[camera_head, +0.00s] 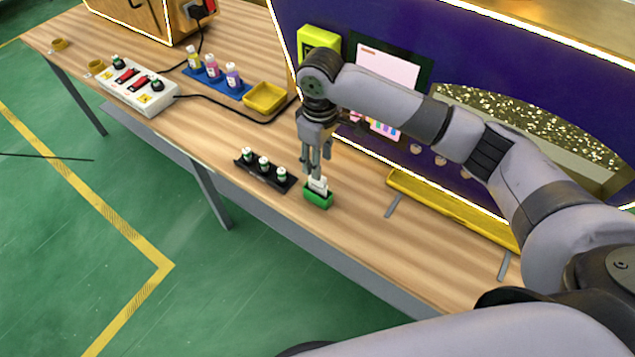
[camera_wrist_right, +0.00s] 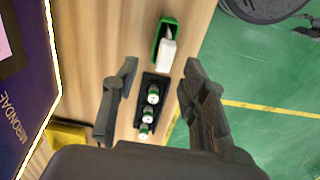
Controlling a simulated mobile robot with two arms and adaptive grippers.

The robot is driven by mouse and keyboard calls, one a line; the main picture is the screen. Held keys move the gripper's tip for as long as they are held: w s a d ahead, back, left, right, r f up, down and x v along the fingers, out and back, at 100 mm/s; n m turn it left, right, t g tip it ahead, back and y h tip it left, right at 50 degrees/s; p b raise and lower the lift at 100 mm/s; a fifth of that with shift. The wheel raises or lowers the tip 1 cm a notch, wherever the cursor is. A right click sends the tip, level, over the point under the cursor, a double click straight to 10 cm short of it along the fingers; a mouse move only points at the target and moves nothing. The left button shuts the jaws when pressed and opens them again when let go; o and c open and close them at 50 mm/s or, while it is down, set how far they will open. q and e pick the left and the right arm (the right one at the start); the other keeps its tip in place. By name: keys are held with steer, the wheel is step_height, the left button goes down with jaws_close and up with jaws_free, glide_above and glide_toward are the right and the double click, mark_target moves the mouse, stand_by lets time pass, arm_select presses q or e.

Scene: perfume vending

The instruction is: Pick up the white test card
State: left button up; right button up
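The white test card (camera_head: 319,184) stands in a small green holder (camera_head: 318,199) on the wooden table, its upper part sticking out. In the right wrist view the white card (camera_wrist_right: 168,52) leans out of the green holder (camera_wrist_right: 161,34), beyond the fingertips. My right gripper (camera_head: 316,172) points down just above the card. Its two fingers (camera_wrist_right: 157,76) are spread apart with nothing between them at the tips. From the head view I cannot tell whether a finger touches the card. My left gripper is not in view.
A black tray (camera_head: 279,180) with several small green-capped bottles stands left of the holder. A yellow tray (camera_head: 266,97), a blue bottle rack (camera_head: 226,88) and a switch box (camera_head: 137,93) are farther left. The purple vending machine (camera_head: 293,30) stands behind, with a yellow ledge (camera_head: 437,202) at right.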

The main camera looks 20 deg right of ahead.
mark_target(318, 189)
step_height(318, 189, down, 2)
steer(key=shift+f, duration=0.2)
steer(key=shift+s+a+f, duration=0.1)
steer(key=shift+f, duration=0.25)
steer(key=f, duration=0.3)
steer(key=shift+s+a+f+p, duration=0.15)
steer(key=shift+a+f+p, duration=0.05)
steer(key=shift+f+p, duration=0.15)
steer(key=shift+f, duration=0.35)
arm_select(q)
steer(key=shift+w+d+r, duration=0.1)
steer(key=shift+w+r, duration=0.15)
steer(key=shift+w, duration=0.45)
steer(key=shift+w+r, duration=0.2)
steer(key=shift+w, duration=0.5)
arm_select(e)
jaws_close()
